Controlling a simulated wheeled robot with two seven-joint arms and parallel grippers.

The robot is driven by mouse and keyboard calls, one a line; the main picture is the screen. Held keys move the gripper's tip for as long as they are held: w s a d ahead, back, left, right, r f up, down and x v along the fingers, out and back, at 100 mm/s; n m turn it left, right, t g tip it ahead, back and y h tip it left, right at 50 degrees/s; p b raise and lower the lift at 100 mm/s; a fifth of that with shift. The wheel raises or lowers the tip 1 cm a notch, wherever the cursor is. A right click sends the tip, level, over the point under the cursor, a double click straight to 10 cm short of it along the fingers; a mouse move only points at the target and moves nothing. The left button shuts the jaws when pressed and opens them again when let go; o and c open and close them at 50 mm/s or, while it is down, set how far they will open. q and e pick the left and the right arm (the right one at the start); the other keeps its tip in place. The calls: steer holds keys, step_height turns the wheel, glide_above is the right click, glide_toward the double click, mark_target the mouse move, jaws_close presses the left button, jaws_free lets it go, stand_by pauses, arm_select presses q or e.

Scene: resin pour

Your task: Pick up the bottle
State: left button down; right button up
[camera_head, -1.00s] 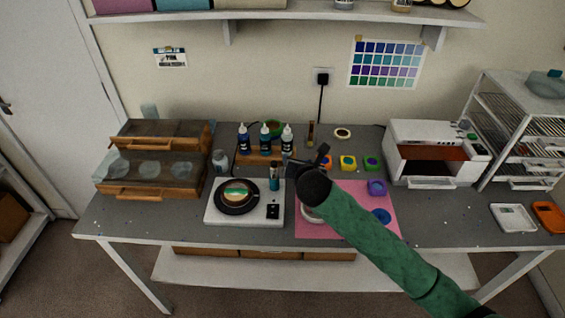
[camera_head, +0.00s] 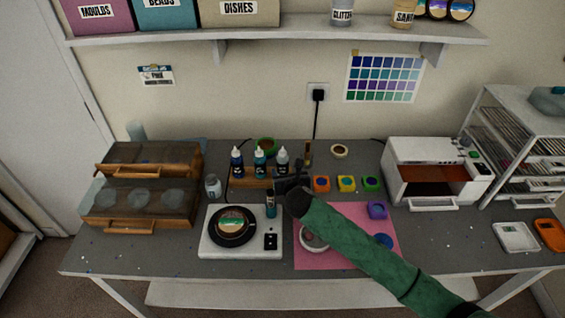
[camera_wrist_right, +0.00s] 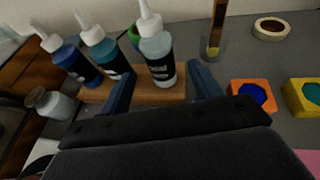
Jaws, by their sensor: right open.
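Three dropper bottles with white nozzles stand in a wooden rack (camera_wrist_right: 150,92): a dark blue bottle (camera_head: 237,163), a teal bottle (camera_head: 259,164) and a pale grey-blue bottle (camera_head: 282,160). My right gripper (camera_head: 284,183) is open and empty, just in front of the pale bottle. In the right wrist view the pale bottle (camera_wrist_right: 158,62) stands upright beyond the gap between the two blue fingers (camera_wrist_right: 162,88). The teal bottle (camera_wrist_right: 104,52) and the blue bottle (camera_wrist_right: 70,60) are left of it. I cannot tell how far the fingertips are from the pale bottle. My left gripper is out of view.
A small teal-bodied item (camera_head: 271,206) stands by the white scale (camera_head: 250,248). A glass jar (camera_head: 213,186) is left of the rack. Colour pots, including an orange one (camera_head: 321,184), lie to the right. A pink mat (camera_head: 345,262) lies under my right arm.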

mark_target(284, 166)
steer(key=shift+x, duration=0.85)
steer(key=x, duration=0.1)
steer(key=p+x, duration=0.2)
steer(key=shift+w+a+r, duration=0.15)
steer(key=shift+w, duration=0.3)
steer(key=shift+w+a+f+p, duration=0.1)
steer(key=shift+w+f+p, duration=0.25)
steer(key=shift+w, duration=0.1)
steer(key=c, duration=1.2)
